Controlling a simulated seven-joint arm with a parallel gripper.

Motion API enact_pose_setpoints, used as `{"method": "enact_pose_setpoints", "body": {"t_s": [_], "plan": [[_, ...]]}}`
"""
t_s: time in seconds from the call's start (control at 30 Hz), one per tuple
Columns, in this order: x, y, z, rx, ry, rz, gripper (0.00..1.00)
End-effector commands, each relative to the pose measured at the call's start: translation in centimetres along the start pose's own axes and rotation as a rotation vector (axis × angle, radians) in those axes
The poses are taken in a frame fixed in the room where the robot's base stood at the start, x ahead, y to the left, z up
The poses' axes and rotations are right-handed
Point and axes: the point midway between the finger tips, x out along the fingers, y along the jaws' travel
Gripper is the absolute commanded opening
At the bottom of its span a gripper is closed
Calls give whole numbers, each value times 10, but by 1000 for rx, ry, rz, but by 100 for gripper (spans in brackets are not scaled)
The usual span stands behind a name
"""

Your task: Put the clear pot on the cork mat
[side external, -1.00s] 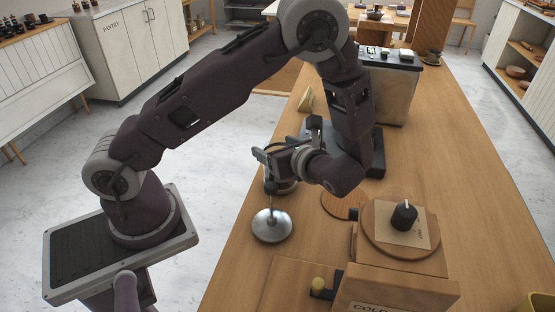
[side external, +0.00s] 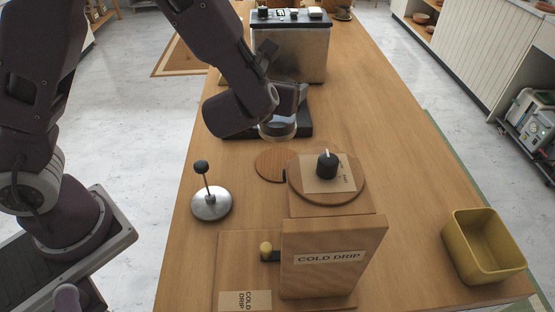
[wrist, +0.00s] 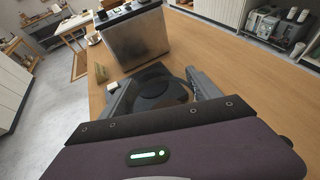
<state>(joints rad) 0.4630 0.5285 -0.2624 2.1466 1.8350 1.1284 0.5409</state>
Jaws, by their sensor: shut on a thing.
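The clear pot (side external: 278,128) is in my gripper (side external: 289,112), and the arm hides part of it. In the wrist view the fingers (wrist: 164,88) close on either side of the pot's round see-through body (wrist: 162,97). A black square plate shows behind and through it. The round brown disc that looks like the cork mat (side external: 268,166) lies flat on the counter, nearer the side camera than the pot. The cold drip stand partly hides the mat. I see nothing on its visible part. The pot's height above the counter is hard to tell.
The wooden cold drip stand (side external: 333,262) with a black-knobbed round top (side external: 345,192) stands close to the mat. A metal disc with a black-knobbed rod (side external: 211,204) is at left. The black plate (side external: 305,127) and metal machine (side external: 290,55) are behind. A yellow bin (side external: 480,250) is at right.

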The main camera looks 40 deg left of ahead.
Motion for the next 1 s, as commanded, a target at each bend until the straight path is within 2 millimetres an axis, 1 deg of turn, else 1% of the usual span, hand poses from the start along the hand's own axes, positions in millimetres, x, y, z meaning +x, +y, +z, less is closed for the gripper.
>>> {"method": "enact_pose_setpoints", "body": {"t_s": [0.07,0.1,0.2,0.3,0.4,0.5,0.87,0.9,0.97,1.0], "plan": [[3,-6,-11,19,3,-28,0],[6,-7,-21,23,5,-32,0],[15,-7,-42,21,5,-31,0],[21,-7,-56,18,3,-31,0],[30,-6,-77,19,4,-30,0],[36,-6,-90,16,2,-30,0],[38,-6,-94,13,0,-29,0],[38,-6,-96,13,1,-29,74],[38,-6,-95,12,0,-29,85],[38,-6,-95,12,1,-29,93]]}}
